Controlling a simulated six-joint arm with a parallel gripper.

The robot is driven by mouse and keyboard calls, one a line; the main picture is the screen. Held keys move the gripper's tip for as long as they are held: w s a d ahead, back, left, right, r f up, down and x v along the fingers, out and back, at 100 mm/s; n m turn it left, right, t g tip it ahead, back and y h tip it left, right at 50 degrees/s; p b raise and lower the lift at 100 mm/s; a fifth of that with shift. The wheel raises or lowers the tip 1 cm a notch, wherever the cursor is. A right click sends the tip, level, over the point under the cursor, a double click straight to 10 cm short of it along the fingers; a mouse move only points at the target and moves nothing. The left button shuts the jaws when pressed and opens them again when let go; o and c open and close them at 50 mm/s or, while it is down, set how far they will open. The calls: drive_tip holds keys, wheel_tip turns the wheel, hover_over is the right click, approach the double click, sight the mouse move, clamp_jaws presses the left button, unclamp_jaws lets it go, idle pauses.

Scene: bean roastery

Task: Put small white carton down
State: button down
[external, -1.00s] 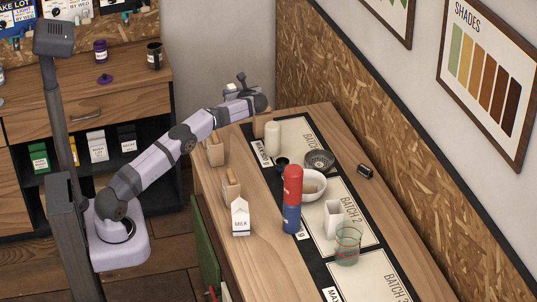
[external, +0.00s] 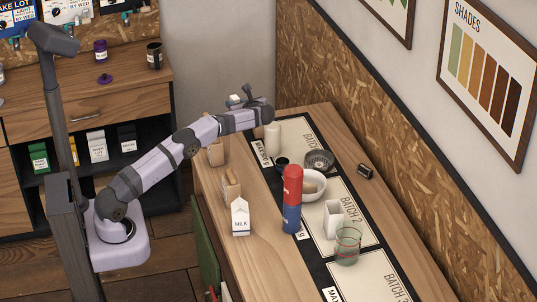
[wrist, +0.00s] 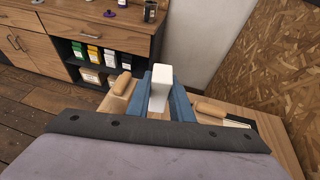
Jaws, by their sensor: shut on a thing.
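The small white carton (wrist: 161,76) is held between the two blue fingers of my gripper (wrist: 163,98) in the wrist view. The gripper is shut on it, and its lower part is partly hidden by the fingers. In the external view my gripper (external: 241,99) is above the far end of the wooden table, with the carton (external: 234,98) showing small and pale. The carton appears raised clear of the tabletop. What lies directly beneath it is hard to see.
A white cylinder (external: 273,140), dark dish (external: 319,160), white bowl (external: 313,186), red-and-blue can (external: 292,200), milk carton (external: 240,217), white open box (external: 333,218) and glass (external: 347,245) stand on the table. Tan objects (external: 231,187) line its left edge. The right strip is mostly free.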

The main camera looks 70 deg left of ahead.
drive_tip(key=s+d+f+n+g, duration=0.1)
drive_tip(key=d+f, duration=0.3)
drive_tip(key=d, duration=0.3)
drive_tip(key=s+d+f+n+g, duration=0.1)
drive_tip(key=d+f+g, duration=0.1)
drive_tip(key=d+f, duration=0.2)
drive_tip(key=d, duration=0.3)
drive_tip(key=shift+s+d+n+h, duration=0.15)
drive_tip(key=shift+d+n+h, duration=0.15)
drive_tip(key=shift+d, duration=0.05)
drive_tip(key=shift+b, duration=0.3)
drive_tip(key=shift+f+b, duration=2.65)
drive_tip(key=shift+f, duration=0.65)
drive_tip(key=shift+f+b, duration=0.3)
drive_tip(key=shift+f, duration=0.35)
drive_tip(key=c, duration=1.5)
unclamp_jaws()
